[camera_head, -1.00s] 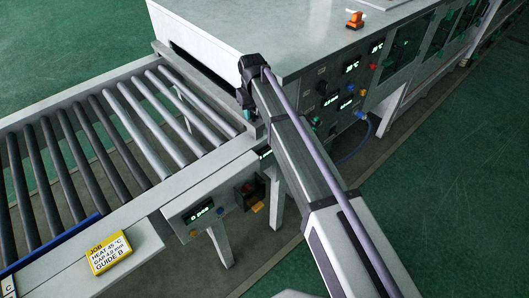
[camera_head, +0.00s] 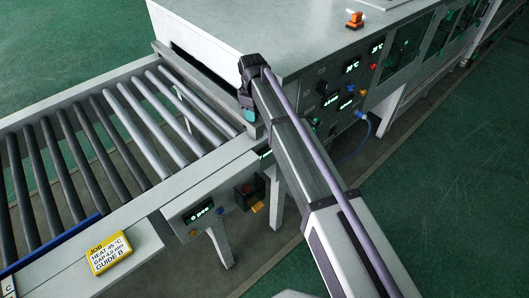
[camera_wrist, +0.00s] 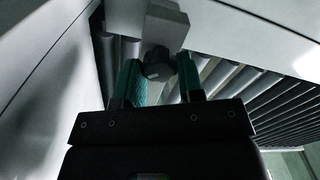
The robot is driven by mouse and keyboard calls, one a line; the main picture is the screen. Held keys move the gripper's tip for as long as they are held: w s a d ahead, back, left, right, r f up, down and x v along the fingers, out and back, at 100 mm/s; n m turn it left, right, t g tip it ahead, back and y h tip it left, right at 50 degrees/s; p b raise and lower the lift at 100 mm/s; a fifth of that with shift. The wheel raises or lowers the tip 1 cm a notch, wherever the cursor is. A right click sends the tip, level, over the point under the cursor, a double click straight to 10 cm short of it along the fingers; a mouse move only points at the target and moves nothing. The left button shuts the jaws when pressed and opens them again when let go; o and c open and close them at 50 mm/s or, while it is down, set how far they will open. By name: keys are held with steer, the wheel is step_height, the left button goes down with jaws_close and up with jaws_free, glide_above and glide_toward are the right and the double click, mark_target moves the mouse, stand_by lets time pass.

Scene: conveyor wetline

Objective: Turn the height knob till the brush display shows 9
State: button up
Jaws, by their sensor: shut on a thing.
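A dark round knob (camera_wrist: 157,66) sits on a grey block (camera_wrist: 166,26) in the wrist view. My gripper (camera_wrist: 159,72) has its two teal fingers on either side of this knob and is shut on it. In the head view my gripper (camera_head: 249,115) is at the machine's near corner by the roller end, and the knob is hidden there behind my arm. Several small lit displays, one of them a panel display (camera_head: 352,65), show on the machine's side. I cannot tell which is the brush display, and the digits are too small to read.
A roller conveyor (camera_head: 130,120) runs into the machine housing (camera_head: 250,30). A yellow job card (camera_head: 110,252) lies on the conveyor's side shelf. A lower control box (camera_head: 200,212) with a display hangs under the conveyor edge. An orange beacon (camera_head: 355,19) stands on top of the housing.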

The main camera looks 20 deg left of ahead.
steer(key=n, duration=0.5)
stand_by(0.4)
steer(key=o, duration=0.6)
step_height(320, 180, up, 6)
steer(key=p, duration=0.6)
steer(key=shift+r, duration=0.15)
